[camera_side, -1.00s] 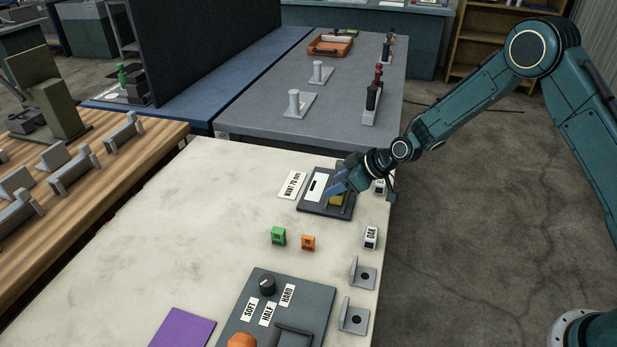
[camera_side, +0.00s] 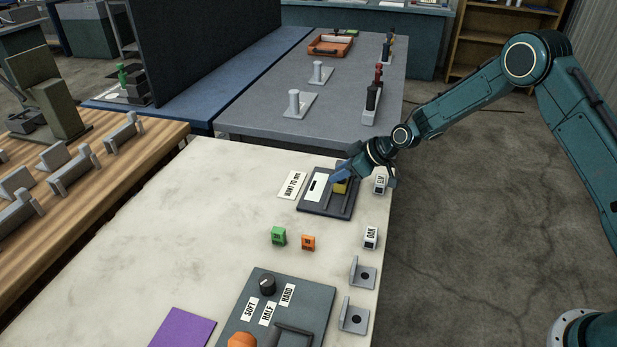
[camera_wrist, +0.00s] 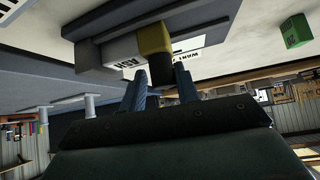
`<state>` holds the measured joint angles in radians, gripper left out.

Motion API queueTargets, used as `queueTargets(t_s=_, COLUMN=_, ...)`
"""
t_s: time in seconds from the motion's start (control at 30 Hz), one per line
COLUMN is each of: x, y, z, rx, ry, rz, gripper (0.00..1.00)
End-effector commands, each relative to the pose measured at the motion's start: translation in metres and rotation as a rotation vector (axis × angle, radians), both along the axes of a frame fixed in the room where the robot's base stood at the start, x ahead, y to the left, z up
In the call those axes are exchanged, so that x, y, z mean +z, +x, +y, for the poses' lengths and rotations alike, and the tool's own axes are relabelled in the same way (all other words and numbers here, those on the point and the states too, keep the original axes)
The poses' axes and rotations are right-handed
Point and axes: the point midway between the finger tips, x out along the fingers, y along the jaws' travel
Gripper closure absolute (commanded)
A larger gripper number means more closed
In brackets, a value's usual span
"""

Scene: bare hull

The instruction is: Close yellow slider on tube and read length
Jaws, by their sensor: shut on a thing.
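The measuring board (camera_side: 345,209), dark grey with a white panel, lies at the far right of the pale table. The yellow slider (camera_side: 340,187) stands on it near the far end. My gripper (camera_side: 345,176) is at the slider, with its blue fingers beside it. In the wrist view the fingers (camera_wrist: 160,85) are shut on the dark knob under the yellow slider (camera_wrist: 154,38). A pale piece with dark letters (camera_wrist: 120,49) sits beside the slider; I cannot tell if it is the tube. No length reading is legible.
A "WANT 70 mm" card (camera_side: 292,185) lies left of the board. Labelled white blocks, ELM (camera_side: 380,184) and OAK (camera_side: 370,237), stand near the right edge. A green block (camera_side: 278,236) and orange block (camera_side: 308,242) stand nearer. The table's left part is clear.

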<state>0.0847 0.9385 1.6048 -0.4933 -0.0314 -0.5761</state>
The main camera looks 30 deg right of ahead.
Motion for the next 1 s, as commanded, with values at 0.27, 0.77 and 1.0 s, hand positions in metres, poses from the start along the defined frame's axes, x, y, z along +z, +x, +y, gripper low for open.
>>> queueTargets(t_s=0.27, x=0.004, y=0.008, z=-0.012, rx=-0.025, ry=-0.013, rz=-0.021, gripper=0.70)
queueTargets(t_s=0.77, x=0.006, y=0.006, z=-0.012, rx=-0.023, ry=-0.012, rz=-0.020, gripper=0.55)
queueTargets(t_s=1.0, x=0.018, y=-0.003, z=-0.019, rx=-0.023, ry=-0.010, rz=-0.019, gripper=0.55)
